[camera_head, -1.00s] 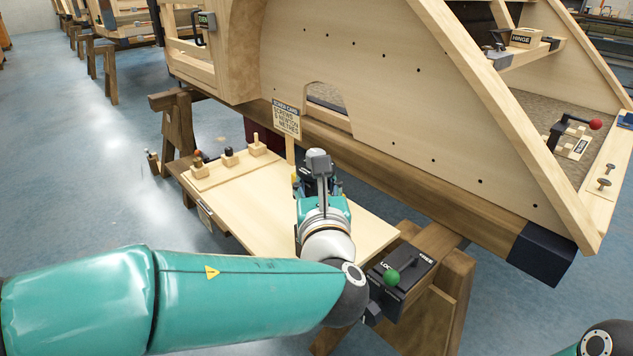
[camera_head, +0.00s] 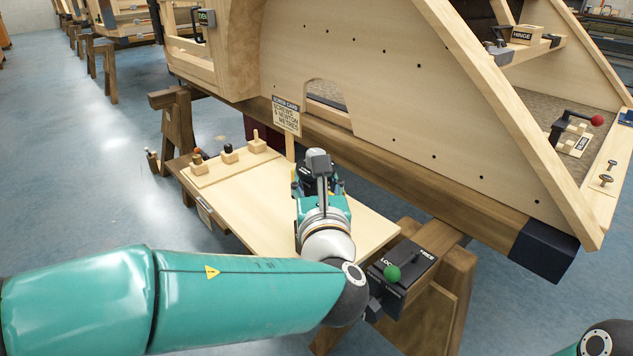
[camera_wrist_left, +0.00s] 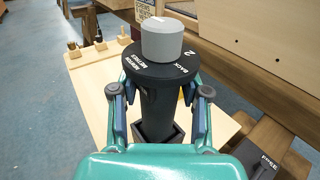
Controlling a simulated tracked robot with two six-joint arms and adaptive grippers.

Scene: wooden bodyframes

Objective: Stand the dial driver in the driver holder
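The dial driver, with a grey knob (camera_wrist_left: 162,40), a black lettered disc (camera_wrist_left: 160,66) and a dark body (camera_wrist_left: 160,105), stands upright in the left wrist view. Its lower end is inside or just over a black angular holder (camera_wrist_left: 143,138); the depth is hidden. My left gripper (camera_wrist_left: 160,92) has one finger on each side of the body below the disc. The fingers look spread, with narrow gaps to the body. In the head view my left gripper (camera_head: 319,186) is over the board and largely hides the driver. My right gripper is out of view.
The light wooden board (camera_head: 255,210) carries a peg rack (camera_head: 228,164) at its far left and a sign (camera_head: 286,115) behind. A black box with a green knob (camera_head: 393,273) sits at its near right. The large wooden frame (camera_head: 400,110) rises behind.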

